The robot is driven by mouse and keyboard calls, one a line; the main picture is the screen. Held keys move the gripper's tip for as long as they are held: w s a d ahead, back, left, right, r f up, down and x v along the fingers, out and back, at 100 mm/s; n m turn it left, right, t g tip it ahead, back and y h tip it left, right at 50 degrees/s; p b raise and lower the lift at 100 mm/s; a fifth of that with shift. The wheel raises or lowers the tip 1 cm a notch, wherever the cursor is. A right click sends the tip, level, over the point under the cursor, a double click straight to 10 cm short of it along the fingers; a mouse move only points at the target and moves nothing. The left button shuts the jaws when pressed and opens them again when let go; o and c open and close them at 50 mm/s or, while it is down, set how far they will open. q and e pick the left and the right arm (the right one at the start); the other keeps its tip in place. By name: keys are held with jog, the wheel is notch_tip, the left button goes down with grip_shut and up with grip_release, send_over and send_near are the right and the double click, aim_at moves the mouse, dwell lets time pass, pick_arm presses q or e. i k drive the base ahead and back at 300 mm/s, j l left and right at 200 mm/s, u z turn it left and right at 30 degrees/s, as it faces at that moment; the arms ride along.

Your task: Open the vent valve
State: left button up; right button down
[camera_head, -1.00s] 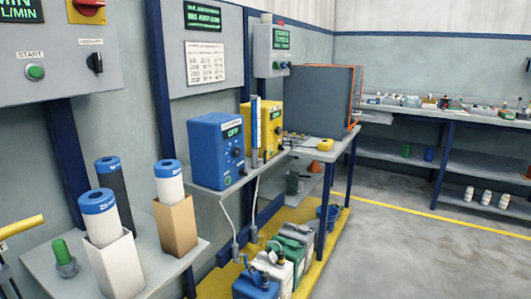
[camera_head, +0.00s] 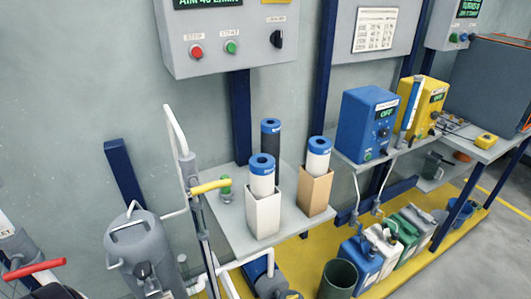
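No part is clearly labelled as the vent valve. A yellow lever handle (camera_head: 211,186) sits on a grey vertical pipe (camera_head: 186,172) beside a grey filter housing (camera_head: 146,250). The lever points right, roughly level and across the pipe. A small green-capped fitting (camera_head: 225,188) stands just behind the lever's right end, on the shelf. A red lever handle (camera_head: 34,270) is at the lower left, near a grey fitting with a partly cut-off label. A dark knob (camera_head: 143,271) is on the housing's front. Neither of my grippers is in view.
A grey shelf (camera_head: 235,240) holds blue-capped filter cartridges (camera_head: 262,175), some in open boxes. A control panel (camera_head: 228,45) with red and green buttons is above. Blue (camera_head: 368,125) and yellow units stand right. Jugs and a dark bucket (camera_head: 339,280) are on the yellow floor platform.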

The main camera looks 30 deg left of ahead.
aim_at(197, 189)
jog(key=u, duration=1)
